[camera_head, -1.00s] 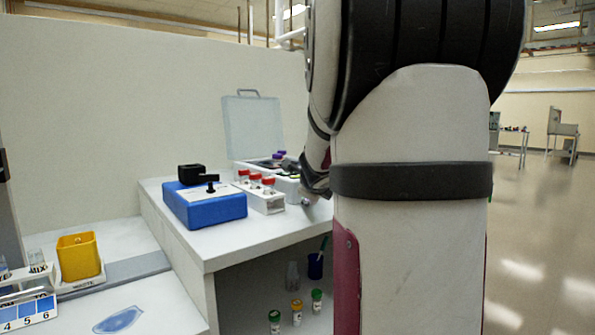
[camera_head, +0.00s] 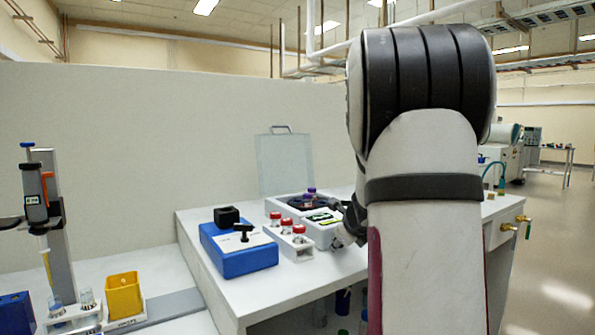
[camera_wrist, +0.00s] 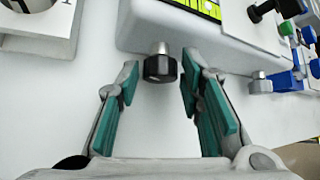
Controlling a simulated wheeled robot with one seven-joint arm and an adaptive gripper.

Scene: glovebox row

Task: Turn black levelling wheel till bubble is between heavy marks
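The black levelling wheel (camera_wrist: 160,69) hangs under the front edge of a white instrument on a short metal stem, in the wrist view. My gripper (camera_wrist: 160,82) is open, with its teal-padded fingers one on each side of the wheel. A gap shows between the wheel and each finger; nothing is held. A bright yellow-green strip with dark marks (camera_wrist: 203,8) on the instrument's top is cut off by the frame edge, and I cannot make out the bubble. In the head view the white instrument (camera_head: 325,232) is partly hidden behind my arm.
In the head view, a rack of red-capped tubes (camera_head: 288,238) and a blue box (camera_head: 238,250) stand left of the instrument. A clear raised lid (camera_head: 285,163) is behind it. In the wrist view, blue fittings (camera_wrist: 288,80) lie to the right.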

